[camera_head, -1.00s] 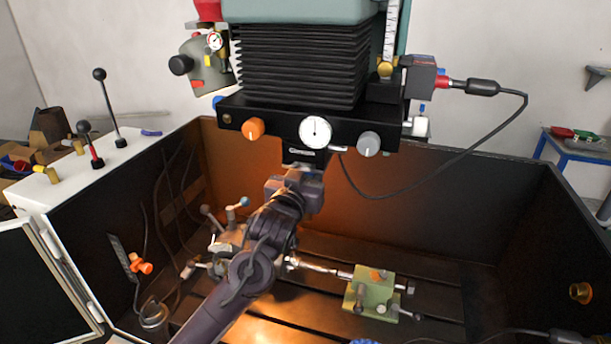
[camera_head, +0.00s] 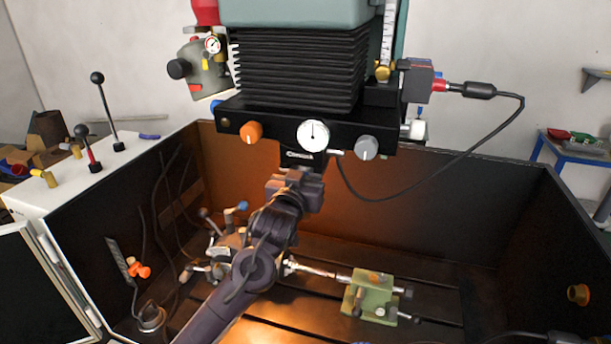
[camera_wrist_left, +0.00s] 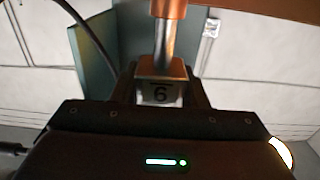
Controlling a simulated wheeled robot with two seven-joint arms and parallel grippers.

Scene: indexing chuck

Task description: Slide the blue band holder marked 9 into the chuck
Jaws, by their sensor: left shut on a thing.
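My left gripper (camera_head: 300,184) is raised under the black machine head (camera_head: 270,122), close below its underside, where the chuck (camera_head: 302,160) sits. In the left wrist view the gripper (camera_wrist_left: 158,80) is shut on a holder (camera_wrist_left: 160,93) with a number plate between the fingers. The digit reads as 6 in this picture, which could be a 9 upside down. A metal shaft (camera_wrist_left: 164,45) rises from the holder toward an orange-lit part at the top edge. I see no blue band on the holder. Whether the holder touches the chuck, I cannot tell. My right gripper is not in view.
A dial gauge (camera_head: 313,133) sits between an orange knob (camera_head: 248,132) and a grey knob (camera_head: 366,147). A black cable (camera_head: 465,135) loops down at the right. A green fixture (camera_head: 370,297) stands on the slotted bed below. Dark walls enclose the bed.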

